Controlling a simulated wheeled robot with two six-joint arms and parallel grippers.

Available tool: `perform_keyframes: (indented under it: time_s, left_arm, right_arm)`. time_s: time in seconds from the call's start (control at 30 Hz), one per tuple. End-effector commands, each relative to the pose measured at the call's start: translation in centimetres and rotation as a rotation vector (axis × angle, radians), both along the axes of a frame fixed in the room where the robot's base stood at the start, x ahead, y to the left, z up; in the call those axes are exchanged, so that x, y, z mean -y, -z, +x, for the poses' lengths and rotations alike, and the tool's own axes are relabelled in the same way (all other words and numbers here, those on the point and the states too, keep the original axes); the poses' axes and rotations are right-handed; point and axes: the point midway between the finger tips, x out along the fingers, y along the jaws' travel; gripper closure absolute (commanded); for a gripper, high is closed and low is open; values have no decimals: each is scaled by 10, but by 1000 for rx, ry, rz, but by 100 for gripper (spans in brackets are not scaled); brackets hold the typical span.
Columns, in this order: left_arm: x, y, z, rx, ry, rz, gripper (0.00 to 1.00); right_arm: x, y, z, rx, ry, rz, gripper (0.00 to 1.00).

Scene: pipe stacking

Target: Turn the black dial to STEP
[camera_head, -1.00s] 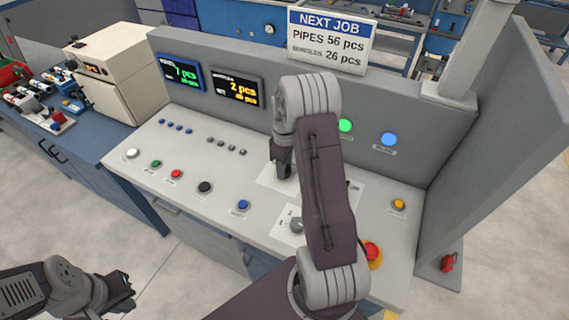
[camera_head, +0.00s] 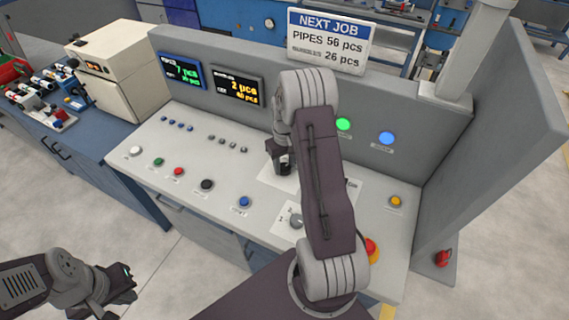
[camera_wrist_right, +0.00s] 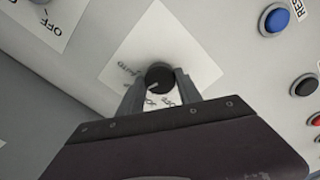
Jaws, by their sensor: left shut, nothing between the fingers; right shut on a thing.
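The black dial (camera_wrist_right: 160,74) sits on a white label plate (camera_wrist_right: 185,40) in the right wrist view. Its light pointer mark faces the lower left of that picture. Label words around it are upside down and partly covered; one at the left looks like AUTO, and I cannot tell which word the mark meets. My right gripper (camera_wrist_right: 158,86) is shut on the dial, one finger at each side. In the head view my right gripper (camera_head: 281,164) is over the panel and hides the dial. My left gripper (camera_head: 128,284) is shut and empty at the lower left, off the panel.
The sloping grey panel (camera_head: 135,178) carries several buttons, including a blue one (camera_head: 243,202). A grey knob (camera_head: 295,221) and a red emergency button (camera_head: 371,247) lie close to my right arm. A back wall with displays (camera_head: 237,90) rises behind.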

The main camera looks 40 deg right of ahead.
Motion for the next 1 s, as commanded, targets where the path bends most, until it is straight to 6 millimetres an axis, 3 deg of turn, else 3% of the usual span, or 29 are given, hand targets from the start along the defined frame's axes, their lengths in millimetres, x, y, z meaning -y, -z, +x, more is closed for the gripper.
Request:
perform_keyframes:
  time_s: [0.5, 0.53, 0.6, 0.87, 1.0]
  left_arm:
    - [0, -1, 0, 0, 0, 0, 100]
    - [0, -1, 0, 0, 0, 0, 100]
    - [0, -1, 0, 0, 0, 0, 100]
    - [0, 0, 0, 0, 0, 0, 100]
    - [0, 2, 0, 0, 0, 0, 100]
  right_arm:
    - [0, -1, 1, 2, 15, -1, 99]
    - [0, -1, 1, 2, 15, -1, 50]
    - [0, 0, 1, 2, 15, -1, 37]
    - [0, 0, 0, 1, 15, 0, 37]
    - [1, -15, 1, 5, 15, -3, 37]
